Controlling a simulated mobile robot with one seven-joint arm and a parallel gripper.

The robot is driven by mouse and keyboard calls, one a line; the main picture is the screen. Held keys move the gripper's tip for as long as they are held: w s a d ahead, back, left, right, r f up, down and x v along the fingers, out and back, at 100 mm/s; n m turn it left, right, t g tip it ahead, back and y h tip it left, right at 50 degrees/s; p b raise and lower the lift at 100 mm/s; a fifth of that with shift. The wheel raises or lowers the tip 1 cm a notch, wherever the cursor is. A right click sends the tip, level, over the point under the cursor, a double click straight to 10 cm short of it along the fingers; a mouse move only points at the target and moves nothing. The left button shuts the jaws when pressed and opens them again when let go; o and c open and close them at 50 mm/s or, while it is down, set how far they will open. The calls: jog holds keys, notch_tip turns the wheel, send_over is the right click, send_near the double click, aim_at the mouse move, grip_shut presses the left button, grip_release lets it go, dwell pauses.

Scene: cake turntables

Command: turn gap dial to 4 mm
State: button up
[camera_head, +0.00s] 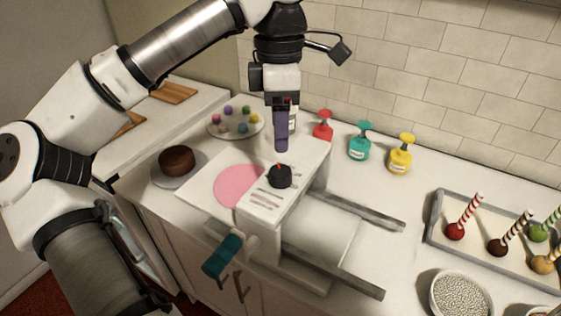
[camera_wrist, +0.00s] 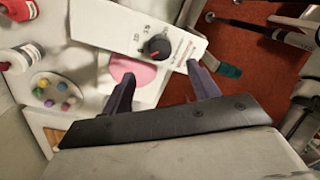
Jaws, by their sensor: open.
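The gap dial (camera_head: 280,176) is a black round knob with a red pointer, on top of the white sheeter's housing (camera_head: 262,204). I cannot tell which number the pointer is at.
A pink dough disc (camera_head: 238,186) lies on the sheeter's left plate. A teal crank handle (camera_head: 222,256) sticks out in front. Red, teal and yellow bottles (camera_head: 360,142) stand behind. A chocolate cake (camera_head: 177,160) is at left; a tray of cake pops (camera_head: 434,236) is at right.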

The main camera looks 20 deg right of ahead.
aim_at(280, 170)
jog(key=f, duration=0.3)
jog(key=f+p, duration=0.1)
jog(key=f, duration=0.4)
jog(key=shift+s+a+f+p, duration=0.1)
jog(key=shift+s+f+p, duration=0.2)
jog(key=shift+s+p, duration=0.05)
jog(key=c, duration=1)
jog(key=shift+o, duration=0.2)
jog(key=shift+f+b, duration=0.1)
jog(key=shift+b, duration=0.25)
jog(key=n+b, duration=0.2)
jog(key=n, duration=0.1)
jog(key=shift+f+b, duration=0.1)
jog(key=shift+b, duration=0.25)
jog(key=n+b, duration=0.3)
jog(key=n, duration=0.2)
jog(key=shift+a+n+h+b, duration=0.1)
jog(key=shift+n+h+b, duration=0.2)
jog(key=shift+n+b, duration=0.1)
jog(key=shift+r, duration=0.2)
